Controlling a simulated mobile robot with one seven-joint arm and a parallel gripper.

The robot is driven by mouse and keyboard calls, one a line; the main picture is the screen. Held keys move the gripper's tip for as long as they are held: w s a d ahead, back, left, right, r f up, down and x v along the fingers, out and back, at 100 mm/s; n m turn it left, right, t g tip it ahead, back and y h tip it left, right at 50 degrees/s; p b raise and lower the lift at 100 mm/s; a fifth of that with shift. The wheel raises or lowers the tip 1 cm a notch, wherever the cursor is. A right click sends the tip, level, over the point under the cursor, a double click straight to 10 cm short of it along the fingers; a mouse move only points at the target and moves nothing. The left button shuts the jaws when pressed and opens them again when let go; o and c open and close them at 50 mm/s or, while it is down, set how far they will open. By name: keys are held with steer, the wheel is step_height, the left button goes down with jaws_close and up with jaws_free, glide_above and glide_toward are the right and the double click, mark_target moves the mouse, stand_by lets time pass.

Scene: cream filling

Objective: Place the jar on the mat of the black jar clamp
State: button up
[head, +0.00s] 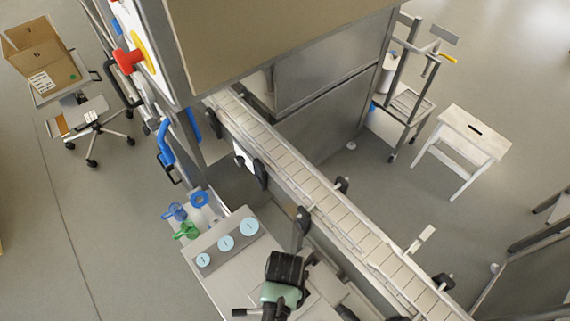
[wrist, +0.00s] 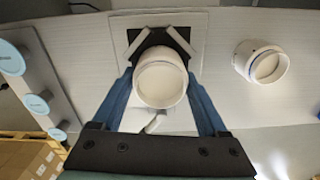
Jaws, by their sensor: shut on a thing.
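A white jar (wrist: 160,84) with a pale round top is between the blue fingers of my gripper (wrist: 160,76) in the wrist view. The gripper is shut on it, one finger at each side. Beyond the jar is the black mat (wrist: 178,40), with two pale angled bars (wrist: 136,42) forming a V on it. The jar overlaps the near part of the mat in the picture. I cannot tell whether its base touches the mat. In the head view, my arm's dark and green end (head: 284,280) is over the bench, and the jar is hidden there.
A second white jar (wrist: 261,62) stands to the right on the pale bench. A grey panel with several light blue discs (wrist: 37,104) is at the left. A slatted conveyor (head: 330,205) runs beside the bench in the head view.

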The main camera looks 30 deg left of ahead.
steer(key=shift+f, duration=0.2)
steer(key=o, duration=1.4)
step_height(320, 180, up, 12)
steer(key=shift+r, duration=0.25)
